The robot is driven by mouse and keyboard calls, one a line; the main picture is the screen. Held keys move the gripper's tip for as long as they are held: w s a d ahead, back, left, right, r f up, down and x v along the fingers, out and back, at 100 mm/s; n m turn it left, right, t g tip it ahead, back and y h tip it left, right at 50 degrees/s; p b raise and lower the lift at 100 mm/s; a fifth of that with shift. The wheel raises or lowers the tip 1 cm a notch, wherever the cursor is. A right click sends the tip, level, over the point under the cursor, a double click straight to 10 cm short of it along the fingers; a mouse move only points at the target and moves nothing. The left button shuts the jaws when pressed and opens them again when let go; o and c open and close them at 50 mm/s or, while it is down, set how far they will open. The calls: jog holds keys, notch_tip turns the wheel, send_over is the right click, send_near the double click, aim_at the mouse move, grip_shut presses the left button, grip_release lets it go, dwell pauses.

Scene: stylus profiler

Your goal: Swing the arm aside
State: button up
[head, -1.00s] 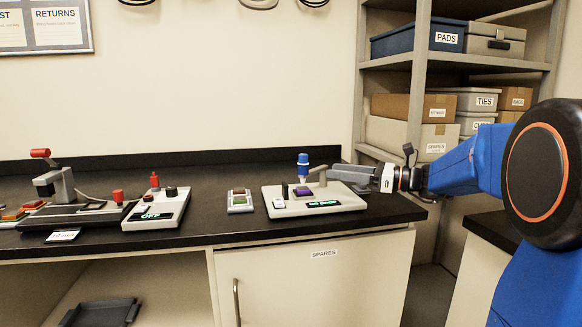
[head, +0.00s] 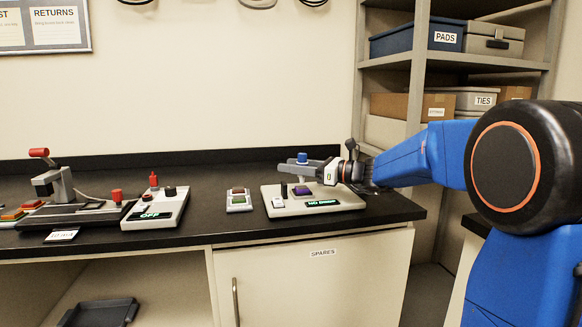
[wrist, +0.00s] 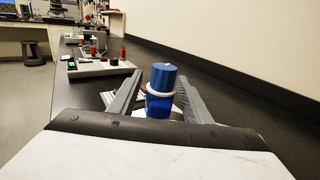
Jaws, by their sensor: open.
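The stylus profiler is a cream base (head: 290,209) near the counter's right end, with a purple pad (head: 302,191) and a green-lit display (head: 322,203). Its blue knob (head: 302,158) stands above the base; my gripper hides the lower part and most of the profiler's arm in the head view. In the wrist view the blue knob (wrist: 163,78) with a white collar stands upright between my two grey fingers. My gripper (head: 286,169) is open, with a finger on each side of the knob. I cannot tell whether either finger touches it.
A small box with red and green buttons (head: 239,201) sits left of the profiler. Further left are a cream unit reading OFF (head: 155,207) and a black device with red knobs (head: 75,211). Shelves with boxes (head: 410,106) stand behind at right. The wall runs behind the counter.

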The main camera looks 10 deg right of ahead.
jog(key=shift+w+a, duration=0.2)
jog(key=shift+a, duration=0.1)
jog(key=shift+c, duration=0.2)
grip_shut()
